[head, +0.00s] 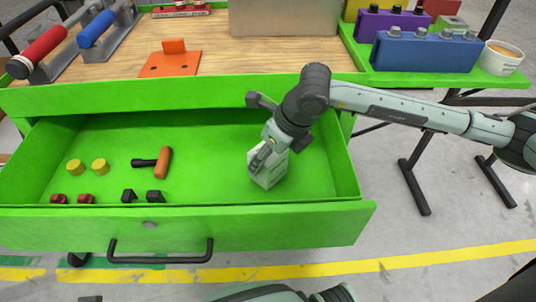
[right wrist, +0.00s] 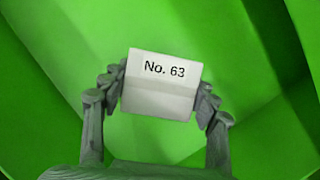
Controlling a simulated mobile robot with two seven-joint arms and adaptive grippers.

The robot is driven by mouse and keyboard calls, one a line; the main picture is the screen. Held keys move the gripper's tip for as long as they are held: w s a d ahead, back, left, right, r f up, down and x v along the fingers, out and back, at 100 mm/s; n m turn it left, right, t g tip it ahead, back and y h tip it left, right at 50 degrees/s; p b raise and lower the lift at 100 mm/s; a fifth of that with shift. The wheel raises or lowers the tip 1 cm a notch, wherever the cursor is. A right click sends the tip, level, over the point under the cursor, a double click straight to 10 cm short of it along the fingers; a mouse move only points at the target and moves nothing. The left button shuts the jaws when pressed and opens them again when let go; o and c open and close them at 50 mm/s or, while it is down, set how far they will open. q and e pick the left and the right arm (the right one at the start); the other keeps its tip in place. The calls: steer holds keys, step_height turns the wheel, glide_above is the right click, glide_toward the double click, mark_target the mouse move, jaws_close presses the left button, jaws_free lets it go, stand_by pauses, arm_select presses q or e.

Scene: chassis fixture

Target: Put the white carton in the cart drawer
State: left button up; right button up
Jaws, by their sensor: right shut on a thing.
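The white carton (head: 268,168) is inside the open green cart drawer (head: 345,180), toward its right end. My right gripper (head: 270,152) reaches down into the drawer and is shut on the carton. In the right wrist view the carton (right wrist: 158,85) reads "No. 63" and sits between both fingers (right wrist: 160,100) against green drawer surfaces. I cannot tell whether the carton touches the drawer floor. The gripper hides part of the carton in the head view. My left gripper is not in view.
The drawer's left half holds an orange-and-black hammer (head: 161,162), yellow cylinders (head: 100,166), and small red (head: 58,199) and black parts (head: 129,196). The floor between them and the carton is clear. The wooden worktop (head: 215,55) overhangs the drawer's back.

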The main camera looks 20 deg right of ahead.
steer(key=shift+f+b, duration=0.3)
steer(key=shift+f, duration=0.05)
steer(key=o, duration=1.7)
